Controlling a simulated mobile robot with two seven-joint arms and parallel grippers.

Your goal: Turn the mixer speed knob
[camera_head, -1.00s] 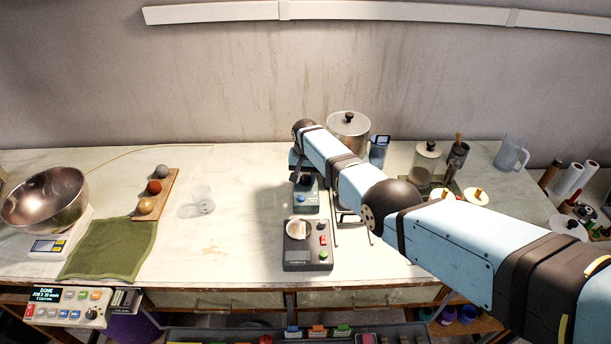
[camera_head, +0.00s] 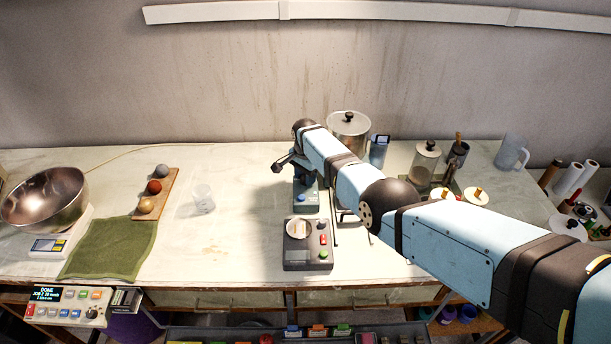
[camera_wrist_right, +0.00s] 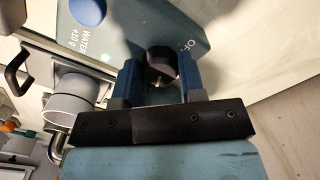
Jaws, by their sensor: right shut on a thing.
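The mixer speed knob (camera_wrist_right: 162,66) is a dark, faceted knob on a teal control box (camera_wrist_right: 205,45), which also carries a blue button labelled WATER +10 g. My right gripper (camera_wrist_right: 161,80) has its two blue fingers on either side of the knob, shut on it. In the head view the teal box (camera_head: 307,199) stands behind a grey unit, and my right gripper (camera_head: 304,176) reaches down to its back part. The knob is hidden there by my gripper and wrist. My left gripper is not in view.
The grey unit (camera_head: 295,257) with a round dish and coloured buttons stands just in front. A metal pot (camera_head: 349,130) and a glass jar (camera_head: 425,163) stand behind and right of my forearm. A clear cup (camera_head: 203,198) is to the left, with bare table between.

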